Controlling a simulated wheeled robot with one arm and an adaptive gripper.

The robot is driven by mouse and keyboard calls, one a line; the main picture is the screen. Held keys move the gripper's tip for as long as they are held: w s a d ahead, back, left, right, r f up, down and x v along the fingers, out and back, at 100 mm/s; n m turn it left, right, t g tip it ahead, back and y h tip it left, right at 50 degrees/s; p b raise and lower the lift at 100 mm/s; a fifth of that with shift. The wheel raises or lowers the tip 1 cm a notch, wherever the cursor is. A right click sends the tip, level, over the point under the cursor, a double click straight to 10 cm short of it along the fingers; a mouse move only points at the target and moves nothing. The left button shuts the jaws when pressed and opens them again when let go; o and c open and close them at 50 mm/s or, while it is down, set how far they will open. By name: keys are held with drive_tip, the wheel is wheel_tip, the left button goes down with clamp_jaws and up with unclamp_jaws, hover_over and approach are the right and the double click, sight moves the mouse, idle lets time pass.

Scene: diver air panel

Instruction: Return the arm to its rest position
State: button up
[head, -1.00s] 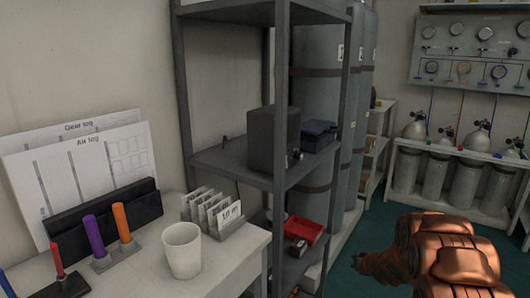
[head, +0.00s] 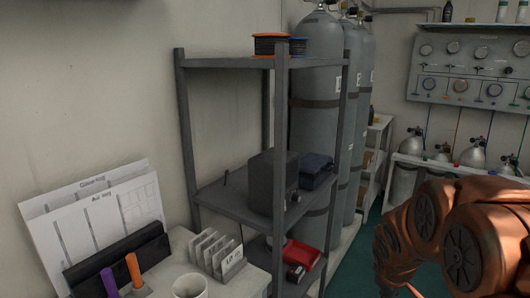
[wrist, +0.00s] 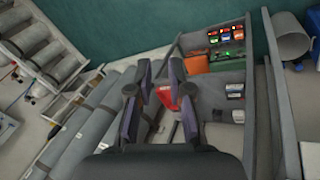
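My arm, copper-orange, shows at the right edge of the head view; its gripper end is not clearly visible there. In the wrist view my gripper (wrist: 160,100) has its two dark fingers spread apart, with a visible gap between them and nothing held. Through the gap, well beyond the fingers, a small red item (wrist: 168,97) shows. The wrist view is tilted, looking over shelves and cylinders.
The air panel (head: 470,70) hangs at the back right. A white cup (head: 189,287) stands at the lower left.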

drive_tip(key=s+a+r+m+g+y+p, duration=0.1)
drive_tip(key=s+a+r+m+g+p, duration=0.1)
drive_tip(key=s, duration=0.8)
drive_tip(key=s+a+r+m+g+y+p, duration=0.1)
drive_tip(key=s+a+r+p, duration=0.3)
drive_tip(key=s, duration=0.5)
drive_tip(key=s+a+r+m+g+y+p, duration=0.1)
drive_tip(key=s+a+r+m+g+p, duration=0.1)
drive_tip(key=s+a+r, duration=0.4)
drive_tip(key=s+r+p, duration=0.1)
drive_tip(key=s+r, duration=0.1)
drive_tip(key=s, duration=0.2)
drive_tip(key=shift+s+a+r+m+g, duration=0.15)
drive_tip(key=shift+s+a+m+g, duration=0.15)
drive_tip(key=shift+s+a+m, duration=0.1)
